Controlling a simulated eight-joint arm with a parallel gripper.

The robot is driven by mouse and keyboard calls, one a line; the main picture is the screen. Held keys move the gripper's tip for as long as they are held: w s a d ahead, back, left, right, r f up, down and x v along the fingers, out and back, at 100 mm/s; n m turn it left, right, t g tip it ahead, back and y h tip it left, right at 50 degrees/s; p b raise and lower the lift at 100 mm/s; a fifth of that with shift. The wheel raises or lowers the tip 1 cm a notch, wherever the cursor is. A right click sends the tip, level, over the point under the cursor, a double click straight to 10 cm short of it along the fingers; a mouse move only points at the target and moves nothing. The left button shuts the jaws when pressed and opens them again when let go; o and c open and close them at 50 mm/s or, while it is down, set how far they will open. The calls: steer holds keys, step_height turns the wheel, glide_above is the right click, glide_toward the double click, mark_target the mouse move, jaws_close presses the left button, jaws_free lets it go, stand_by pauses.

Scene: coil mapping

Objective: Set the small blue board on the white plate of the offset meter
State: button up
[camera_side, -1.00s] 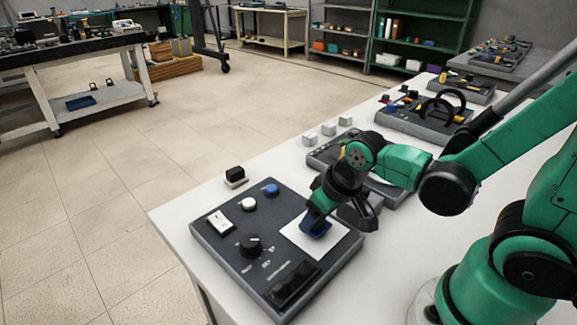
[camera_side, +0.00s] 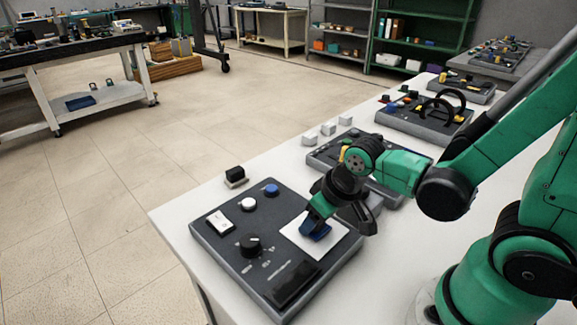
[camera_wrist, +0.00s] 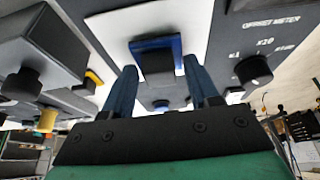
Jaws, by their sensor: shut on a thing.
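The small blue board (camera_side: 316,231) is at the white plate (camera_side: 328,254) of the dark grey offset meter (camera_side: 215,260). In the wrist view the board (camera_wrist: 174,43) shows a dark block on it, with the white plate (camera_wrist: 120,24) around it. My gripper (camera_side: 318,222) points down over the plate and is shut on the board. Its two fingers (camera_wrist: 160,88) stand on either side of the board in the wrist view. The board lies within the plate's outline. I cannot tell whether its underside touches the plate.
The meter carries a black knob (camera_side: 250,245), a white rocker switch (camera_side: 219,224), a white button (camera_side: 249,204) and a blue button (camera_side: 271,190). A small black-topped block (camera_side: 235,176) stands behind it. Another grey device (camera_side: 330,152) sits close behind my gripper.

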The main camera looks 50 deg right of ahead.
steer(key=o, duration=1.5)
steer(key=shift+r, duration=0.1)
steer(key=shift+r, duration=3.4)
steer(key=shift+d+r+t, duration=0.2)
steer(key=shift+r+t, duration=0.45)
steer(key=shift+d+r+t, duration=0.2)
steer(key=shift+r+t, duration=0.45)
